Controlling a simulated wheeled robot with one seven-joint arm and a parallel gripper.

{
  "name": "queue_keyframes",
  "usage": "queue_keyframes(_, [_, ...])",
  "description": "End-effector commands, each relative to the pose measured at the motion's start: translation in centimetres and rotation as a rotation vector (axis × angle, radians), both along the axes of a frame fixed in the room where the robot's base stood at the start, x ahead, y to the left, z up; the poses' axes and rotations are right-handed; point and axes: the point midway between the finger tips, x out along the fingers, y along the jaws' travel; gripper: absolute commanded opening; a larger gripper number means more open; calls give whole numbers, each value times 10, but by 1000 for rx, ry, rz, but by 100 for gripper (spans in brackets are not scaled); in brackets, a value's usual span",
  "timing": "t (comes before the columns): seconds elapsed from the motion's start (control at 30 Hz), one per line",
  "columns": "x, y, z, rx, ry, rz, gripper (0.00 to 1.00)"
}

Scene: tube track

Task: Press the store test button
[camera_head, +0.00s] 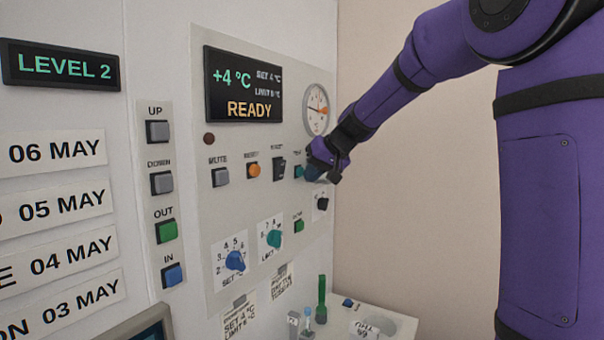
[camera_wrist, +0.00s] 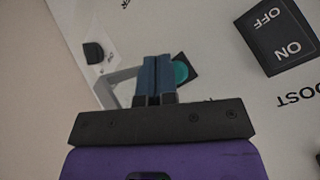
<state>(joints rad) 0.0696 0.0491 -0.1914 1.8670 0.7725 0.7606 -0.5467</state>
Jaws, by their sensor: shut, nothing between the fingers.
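The teal test button (camera_head: 299,171) sits on the control panel, at the right end of the row of buttons. Its label is too small to read surely. It also shows in the wrist view as a round teal cap (camera_wrist: 181,72) on a dark base, partly hidden behind my fingers. My gripper (camera_head: 313,172) is shut and empty, right beside the button in the head view. In the wrist view its two blue fingertips (camera_wrist: 156,60) are together and overlap the button's left edge. I cannot tell whether they touch it.
Left of the button are a black ON/OFF rocker (camera_head: 280,168), an orange button (camera_head: 253,170) and the MUTE button (camera_head: 220,176). A small green button (camera_head: 299,226) and a black knob (camera_head: 322,203) lie below. The display (camera_head: 243,86) reads +4 °C, READY.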

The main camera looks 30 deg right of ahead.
Motion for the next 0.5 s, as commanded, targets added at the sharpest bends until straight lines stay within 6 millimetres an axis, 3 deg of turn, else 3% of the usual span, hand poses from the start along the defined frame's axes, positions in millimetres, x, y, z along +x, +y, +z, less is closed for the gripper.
queue_keyframes(0.5, [5,3,0,0,0,0,0])
